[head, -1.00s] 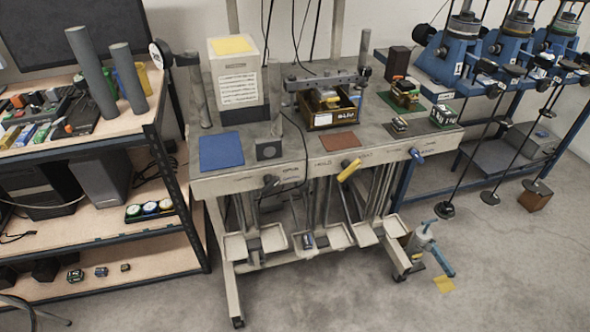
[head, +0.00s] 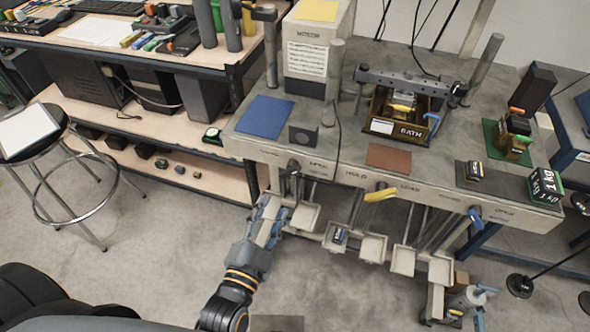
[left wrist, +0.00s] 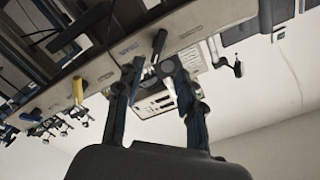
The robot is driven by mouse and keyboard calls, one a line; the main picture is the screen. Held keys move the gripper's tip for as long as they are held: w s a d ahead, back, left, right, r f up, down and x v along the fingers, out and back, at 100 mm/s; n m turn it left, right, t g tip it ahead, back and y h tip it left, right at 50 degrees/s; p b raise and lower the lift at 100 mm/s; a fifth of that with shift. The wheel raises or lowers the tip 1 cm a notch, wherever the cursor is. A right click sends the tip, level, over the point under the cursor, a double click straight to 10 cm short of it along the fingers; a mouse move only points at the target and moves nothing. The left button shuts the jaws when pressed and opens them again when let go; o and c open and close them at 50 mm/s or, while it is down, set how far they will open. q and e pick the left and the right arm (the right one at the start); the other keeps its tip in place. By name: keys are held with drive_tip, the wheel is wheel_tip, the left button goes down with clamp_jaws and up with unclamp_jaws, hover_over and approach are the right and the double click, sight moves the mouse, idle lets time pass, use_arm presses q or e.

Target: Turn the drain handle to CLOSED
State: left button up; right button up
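The bench (head: 340,175) has three lever handles along its front face: a dark one (head: 293,168) at left, a yellow one (head: 380,195) in the middle and a blue one (head: 475,217) at right. HOLD and LOAD show by the yellow one; the other labels are too small to read surely, so I cannot tell which handle is the drain. My left gripper (head: 272,208) is open and empty, below and left of the dark handle. In the left wrist view the open fingers (left wrist: 150,75) point towards the dark handle (left wrist: 158,43), apart from it.
Small trays (head: 372,248) hang under the bench front. A stool (head: 65,165) and a wooden shelf unit (head: 215,175) stand to the left. The floor before the bench is mostly clear.

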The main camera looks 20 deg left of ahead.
sight(288, 175)
use_arm(q)
drive_tip(key=w, duration=0.3)
drive_tip(key=w+p, duration=0.1)
drive_tip(key=w, duration=0.7)
drive_tip(key=shift+w+d, duration=0.25)
use_arm(e)
drive_tip(key=shift+w+d+r, duration=0.3)
drive_tip(key=shift+d+r, duration=0.4)
drive_tip(key=shift+r, duration=0.1)
use_arm(q)
clamp_jaws()
use_arm(e)
drive_tip(key=shift+a, duration=0.55)
